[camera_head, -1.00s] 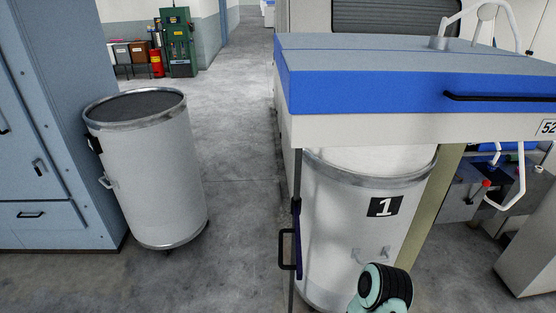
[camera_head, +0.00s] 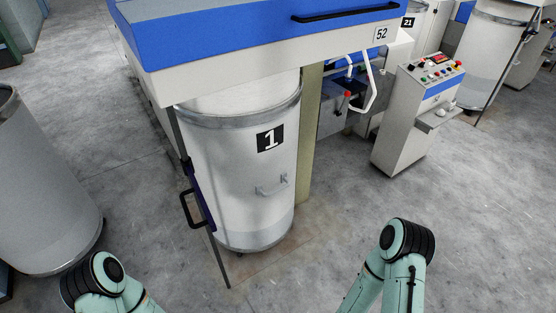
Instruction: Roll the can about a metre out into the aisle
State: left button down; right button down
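A white can (camera_head: 235,185) with a grey metal rim and a black "1" label stands upright under the blue and white machine head. A small handle shows low on its front. A second, plain grey-white can (camera_head: 40,195) stands at the left edge, partly cut off by the frame. My two arms show at the bottom of the view, one at lower left and one at lower right, both apart from the cans. Neither gripper's fingers are in view.
The machine (camera_head: 260,50) overhangs the numbered can. A dark-handled gate edge (camera_head: 196,208) stands at the can's left front. A control console (camera_head: 417,115) stands at right, with another can (camera_head: 490,50) behind it. Grey floor (camera_head: 480,220) is clear at right and in front.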

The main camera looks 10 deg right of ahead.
aim_at(241, 141)
jog(key=u, duration=0.35)
jog(key=i+l+u, duration=0.15)
jog(key=l+u, duration=0.25)
jog(key=i+l+u, duration=0.1)
jog(key=l+u, duration=0.55)
jog(key=l, duration=1.4)
jog(key=i+l, duration=0.1)
jog(key=i, duration=0.15)
jog(key=i+l, duration=0.15)
jog(key=i, duration=0.15)
